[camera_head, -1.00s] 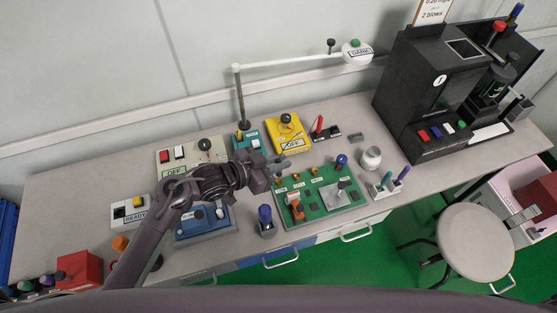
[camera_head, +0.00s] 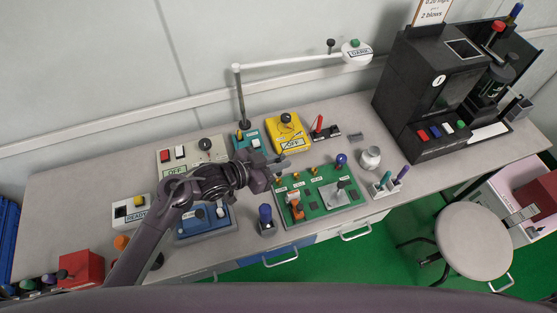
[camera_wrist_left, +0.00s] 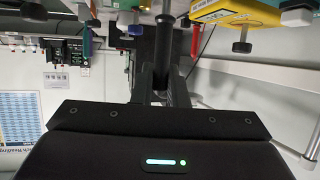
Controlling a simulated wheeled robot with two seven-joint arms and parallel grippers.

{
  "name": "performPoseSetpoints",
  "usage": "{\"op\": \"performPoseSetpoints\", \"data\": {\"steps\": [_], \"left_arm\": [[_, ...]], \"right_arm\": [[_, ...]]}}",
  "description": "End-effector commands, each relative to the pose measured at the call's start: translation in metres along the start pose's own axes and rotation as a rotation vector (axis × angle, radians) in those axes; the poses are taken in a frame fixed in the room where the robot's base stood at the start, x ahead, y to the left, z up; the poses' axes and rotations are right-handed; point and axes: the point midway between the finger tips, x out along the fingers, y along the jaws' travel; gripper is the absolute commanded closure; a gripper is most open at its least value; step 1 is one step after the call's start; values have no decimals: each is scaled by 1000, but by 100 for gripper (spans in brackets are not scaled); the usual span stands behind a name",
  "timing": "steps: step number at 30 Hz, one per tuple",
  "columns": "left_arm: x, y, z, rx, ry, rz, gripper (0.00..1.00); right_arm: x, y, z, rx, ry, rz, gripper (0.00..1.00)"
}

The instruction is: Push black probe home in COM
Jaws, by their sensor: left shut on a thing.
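The yellow meter (camera_head: 287,131) stands near the back of the bench, with a black dial and a label reading OFF. My left gripper (camera_head: 282,163) is just in front of it, above the back edge of the green board. In the left wrist view my left gripper (camera_wrist_left: 160,88) is shut on the black probe (camera_wrist_left: 162,48), a dark rod standing out between the fingers. The yellow meter also shows there (camera_wrist_left: 228,10), apart from the gripper to the upper right. The COM socket cannot be made out. My right gripper is out of view.
The red probe (camera_head: 319,124) stands in a black holder (camera_head: 328,136) right of the meter. The green board (camera_head: 318,210) carries orange, blue and grey parts. A white lamp arm (camera_head: 300,61) reaches over the back. A large black machine (camera_head: 425,95) stands at right.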

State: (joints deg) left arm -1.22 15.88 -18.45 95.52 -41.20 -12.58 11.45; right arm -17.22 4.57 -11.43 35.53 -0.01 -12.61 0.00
Motion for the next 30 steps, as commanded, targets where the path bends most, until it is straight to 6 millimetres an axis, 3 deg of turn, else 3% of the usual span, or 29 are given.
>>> {"op": "performPoseSetpoints", "data": {"steps": [30], "left_arm": [[8,0,19,0,0,-1,100]], "right_arm": [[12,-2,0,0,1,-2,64]]}}
